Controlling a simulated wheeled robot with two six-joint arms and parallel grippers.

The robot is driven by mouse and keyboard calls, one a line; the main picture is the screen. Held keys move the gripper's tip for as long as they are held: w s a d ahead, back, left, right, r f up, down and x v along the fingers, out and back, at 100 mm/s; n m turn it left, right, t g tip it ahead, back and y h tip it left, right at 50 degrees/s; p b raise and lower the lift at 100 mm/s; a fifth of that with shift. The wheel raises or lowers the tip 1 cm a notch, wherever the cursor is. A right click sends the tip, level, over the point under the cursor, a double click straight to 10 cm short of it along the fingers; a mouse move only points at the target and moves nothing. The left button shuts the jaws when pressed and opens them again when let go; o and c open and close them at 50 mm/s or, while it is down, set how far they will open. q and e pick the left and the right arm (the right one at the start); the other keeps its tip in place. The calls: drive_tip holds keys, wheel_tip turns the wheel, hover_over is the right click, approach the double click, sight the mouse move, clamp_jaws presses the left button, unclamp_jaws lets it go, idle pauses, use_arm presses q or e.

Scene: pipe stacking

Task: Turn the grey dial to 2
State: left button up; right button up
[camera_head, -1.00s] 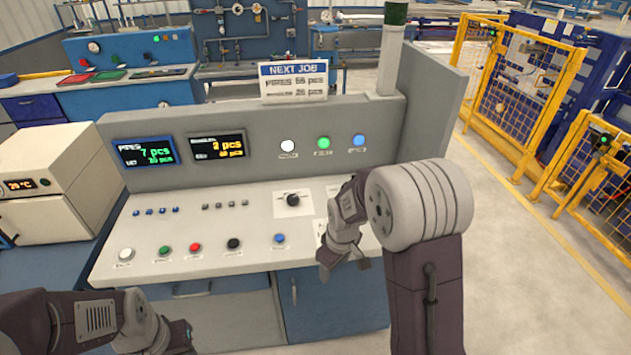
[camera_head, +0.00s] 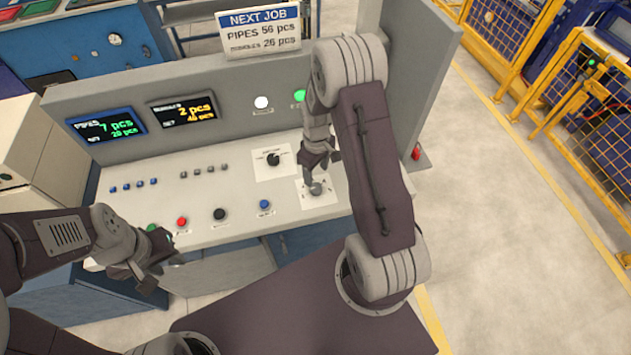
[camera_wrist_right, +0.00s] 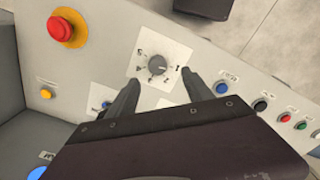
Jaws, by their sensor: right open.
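The grey dial (camera_head: 316,188) sits on a white plate at the right of the sloped panel. In the right wrist view the grey dial (camera_wrist_right: 155,68) shows with numbers around it; its pointer is too small to read surely. My right gripper (camera_head: 320,166) is above the dial in the head view. In the right wrist view my right gripper (camera_wrist_right: 160,80) is open, with one finger on each side of the dial's plate and nothing between them. I cannot tell whether it touches. My left gripper (camera_head: 164,272) hangs at the panel's front left; its opening is unclear.
A black dial (camera_head: 273,159) sits just behind and left of the grey dial. A blue button (camera_head: 264,204), a black button (camera_head: 219,214) and a red button (camera_head: 181,221) line the front. In the right wrist view a red mushroom button (camera_wrist_right: 62,28) stands near.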

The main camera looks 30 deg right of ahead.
drive_tip(key=p, duration=0.1)
hover_over(316, 187)
wheel_tip(316, 187, down, 5)
drive_tip(key=shift+w+f, duration=0.1)
drive_tip(key=shift+w, duration=0.05)
wheel_tip(316, 187, down, 4)
drive_tip(key=shift+r+p, duration=0.2)
drive_tip(key=shift+p, duration=0.5)
drive_tip(key=shift+s+f, duration=0.3)
drive_tip(key=shift+f, duration=0.1)
drive_tip(key=shift+w+f, duration=0.1)
drive_tip(key=shift+w, duration=0.1)
use_arm(q)
drive_tip(key=shift+w+d+r, duration=0.15)
drive_tip(key=shift+w+r, duration=0.2)
drive_tip(key=shift+r, duration=0.2)
drive_tip(key=shift+w+d+r, duration=0.1)
drive_tip(key=shift+w+r, duration=0.25)
drive_tip(key=shift+r, duration=0.15)
use_arm(e)
clamp_jaws()
